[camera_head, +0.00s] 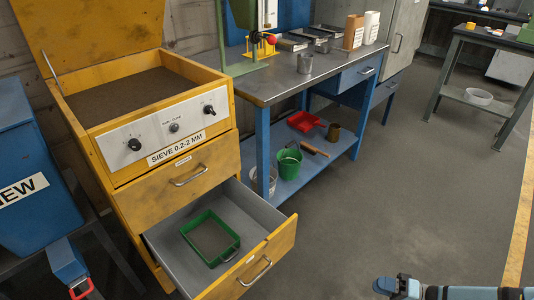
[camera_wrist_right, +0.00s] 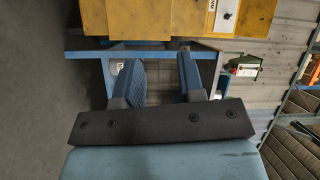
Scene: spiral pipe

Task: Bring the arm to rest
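My right arm (camera_head: 460,293) comes in low at the bottom right of the head view. Its gripper (camera_head: 386,285) is at the arm's left end, over bare floor and touching nothing. In the right wrist view the two blue fingers of my right gripper (camera_wrist_right: 161,82) stand apart with nothing between them. My left arm and left gripper do not show clearly in either view.
A yellow sieve cabinet (camera_head: 175,186) has its bottom drawer (camera_head: 165,244) pulled out, with a green tray (camera_head: 209,238) inside. A metal-topped blue workbench (camera_head: 270,83) stands behind. Open floor (camera_head: 400,180) lies in the middle and right.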

